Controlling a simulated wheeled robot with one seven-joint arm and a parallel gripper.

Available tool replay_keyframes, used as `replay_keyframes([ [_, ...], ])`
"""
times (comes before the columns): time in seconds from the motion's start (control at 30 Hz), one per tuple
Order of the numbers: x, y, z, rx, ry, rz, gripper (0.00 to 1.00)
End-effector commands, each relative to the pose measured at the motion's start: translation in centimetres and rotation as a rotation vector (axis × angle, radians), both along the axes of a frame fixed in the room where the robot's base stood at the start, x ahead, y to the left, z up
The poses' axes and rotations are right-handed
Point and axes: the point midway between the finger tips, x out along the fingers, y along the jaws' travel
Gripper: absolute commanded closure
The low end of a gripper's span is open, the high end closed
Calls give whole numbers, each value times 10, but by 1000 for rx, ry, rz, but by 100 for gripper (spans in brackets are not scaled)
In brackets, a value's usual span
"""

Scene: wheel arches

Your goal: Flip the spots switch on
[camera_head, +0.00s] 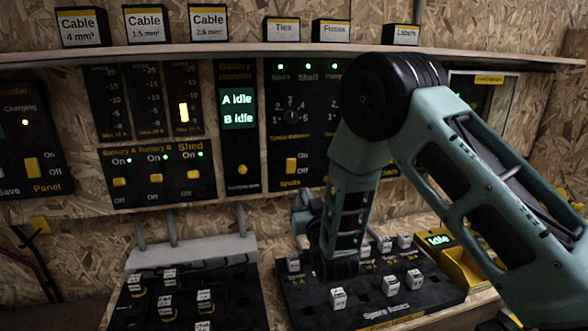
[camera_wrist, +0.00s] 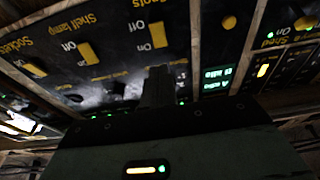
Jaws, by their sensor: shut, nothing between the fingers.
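The spots switch (camera_head: 291,165) is a yellow lever on the black panel, between On above and Off below, over the "Spots" label. Whether the lever sits up or down is hard to tell. In the wrist view, which shows the panel turned over, the spots switch (camera_wrist: 157,35) is just beyond my fingertips. My gripper (camera_wrist: 159,72) is shut and empty, pointing toward the panel, with a visible gap in the picture between its tips and the lever. In the head view my arm hides most of the gripper.
The shelf lamp switch (camera_wrist: 88,53) is beside the spots switch, and the sockets switch (camera_wrist: 35,70) is farther left. A battery monitor (camera_head: 238,110) is left of the panel. A wooden shelf (camera_head: 230,49) runs above; a spare fuses tray (camera_head: 385,313) lies below.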

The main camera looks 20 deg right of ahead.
Motion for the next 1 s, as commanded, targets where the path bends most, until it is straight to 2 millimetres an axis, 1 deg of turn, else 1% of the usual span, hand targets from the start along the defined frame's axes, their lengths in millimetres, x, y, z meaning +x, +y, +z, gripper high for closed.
replay_keyframes([
  [0.03, 9, 0, 5, 0, -3, -1, 100],
  [0.3, 64, -1, 16, -1, -3, -1, 100],
  [0.5, 99, -1, 23, -1, -1, -1, 100],
  [0.6, 110, -1, 24, 0, -1, -1, 100],
  [0.7, 118, -1, 25, 0, -1, -1, 100],
  [1.0, 122, -1, 24, -1, 1, -1, 100],
])
